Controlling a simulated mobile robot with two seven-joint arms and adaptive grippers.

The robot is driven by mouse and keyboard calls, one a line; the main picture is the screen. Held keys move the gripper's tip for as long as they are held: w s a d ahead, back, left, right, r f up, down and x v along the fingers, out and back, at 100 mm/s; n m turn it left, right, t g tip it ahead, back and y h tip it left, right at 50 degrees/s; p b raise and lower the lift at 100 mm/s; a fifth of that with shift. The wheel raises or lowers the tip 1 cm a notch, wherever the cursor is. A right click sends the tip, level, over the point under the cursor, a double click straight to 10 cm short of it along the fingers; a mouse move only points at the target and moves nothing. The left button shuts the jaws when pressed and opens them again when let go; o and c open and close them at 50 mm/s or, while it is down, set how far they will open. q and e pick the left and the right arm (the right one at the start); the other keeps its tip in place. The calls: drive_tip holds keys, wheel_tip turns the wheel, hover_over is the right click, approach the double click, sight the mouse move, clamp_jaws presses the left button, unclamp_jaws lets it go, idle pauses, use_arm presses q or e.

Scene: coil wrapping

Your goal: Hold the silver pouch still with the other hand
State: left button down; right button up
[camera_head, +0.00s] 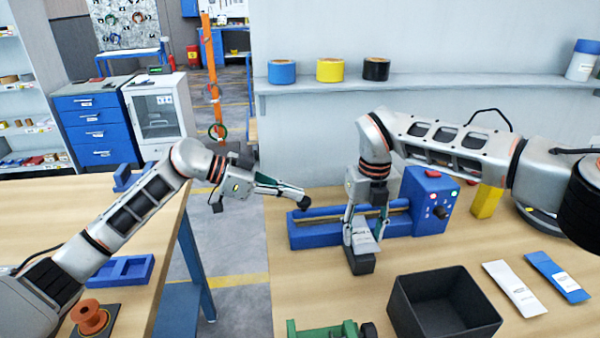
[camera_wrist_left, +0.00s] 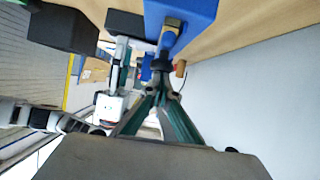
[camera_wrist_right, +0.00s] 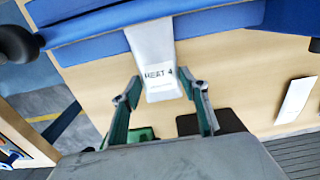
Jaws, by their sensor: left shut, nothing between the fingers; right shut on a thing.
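The silver pouch (camera_head: 366,246), labelled "HEAT 4" in the right wrist view (camera_wrist_right: 155,55), lies with its far end at the front edge of the blue sealer (camera_head: 312,233). My right gripper (camera_head: 361,235) reaches down from above, with its fingers on either side of the pouch, shut on it. The fingers partly hide the pouch in the head view. My left gripper (camera_head: 303,202) is shut and empty above the sealer's left end, apart from the pouch. In the left wrist view its fingertips (camera_wrist_left: 163,82) meet close to the blue sealer body.
A black block (camera_head: 360,265) sits below the pouch. An open dark bin (camera_head: 445,310) stands in front, with a white pouch (camera_head: 515,288) and a blue pouch (camera_head: 558,277) to its right. A green item (camera_head: 325,330) lies at the front edge. A floor gap separates the two tables.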

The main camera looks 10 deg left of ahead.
use_arm(q)
drive_tip(key=shift+s+a+f, duration=0.1)
drive_tip(key=shift+s+f, duration=0.1)
drive_tip(key=shift+f, duration=0.9)
use_arm(e)
drive_tip(key=shift+d, duration=0.1)
use_arm(q)
drive_tip(key=shift+f, duration=0.2)
use_arm(e)
drive_tip(key=shift+r, duration=0.1)
use_arm(q)
drive_tip(key=shift+a, duration=0.1)
idle(0.4)
idle(0.6)
wheel_tip(320, 180, up, 6)
drive_tip(key=a+f+v, duration=0.1)
drive_tip(key=f+v, duration=0.1)
drive_tip(key=v, duration=0.7)
drive_tip(key=shift+s+a+r, duration=0.15)
drive_tip(key=shift+s+a, duration=0.05)
drive_tip(key=shift+a, duration=0.1)
use_arm(e)
drive_tip(key=shift+f, duration=0.2)
drive_tip(key=o, duration=1.2)
